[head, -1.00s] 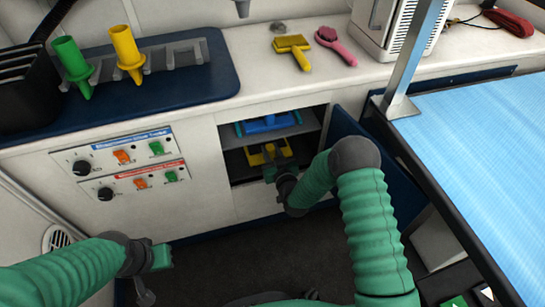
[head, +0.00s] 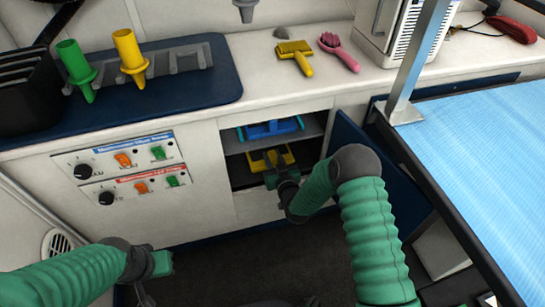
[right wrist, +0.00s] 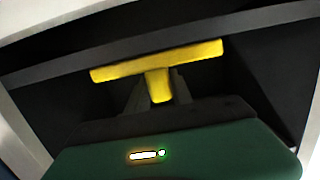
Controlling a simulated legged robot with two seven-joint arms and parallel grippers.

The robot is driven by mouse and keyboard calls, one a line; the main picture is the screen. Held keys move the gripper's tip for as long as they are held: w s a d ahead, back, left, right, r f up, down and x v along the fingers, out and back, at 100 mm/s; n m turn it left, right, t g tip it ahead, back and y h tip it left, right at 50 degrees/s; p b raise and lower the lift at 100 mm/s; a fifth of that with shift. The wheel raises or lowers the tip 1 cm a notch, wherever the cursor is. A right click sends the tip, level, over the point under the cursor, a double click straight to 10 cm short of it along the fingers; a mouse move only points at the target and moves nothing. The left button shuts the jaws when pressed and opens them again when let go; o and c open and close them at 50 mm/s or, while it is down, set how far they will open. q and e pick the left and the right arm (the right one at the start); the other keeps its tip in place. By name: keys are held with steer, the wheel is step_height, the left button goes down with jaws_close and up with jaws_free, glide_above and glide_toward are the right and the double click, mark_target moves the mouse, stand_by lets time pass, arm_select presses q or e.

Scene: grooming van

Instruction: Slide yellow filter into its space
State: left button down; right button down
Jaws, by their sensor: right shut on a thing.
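The yellow filter (head: 286,158) is in the lower space of the open cabinet (head: 236,172), below a shelf. My right gripper (head: 273,166) reaches into the opening and is shut on the filter's handle. In the right wrist view the yellow filter (right wrist: 160,66) shows as a wide bar with a short stem between my fingers (right wrist: 160,92). Its far side is hidden. A blue filter (head: 270,129) sits in the upper space. My left gripper (head: 162,262) is low at the left, away from the cabinet; its fingers are not clear.
The cabinet door (head: 375,165) stands open to the right, close to my right arm. A control panel (head: 125,168) is left of the opening. A yellow brush (head: 295,55) and a pink brush (head: 338,52) lie on the counter. A blue-topped table (head: 480,150) is at the right.

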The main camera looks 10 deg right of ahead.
steer(key=c, duration=1.1)
jaws_free()
steer(key=shift+o, duration=0.2)
steer(key=shift+s, duration=0.1)
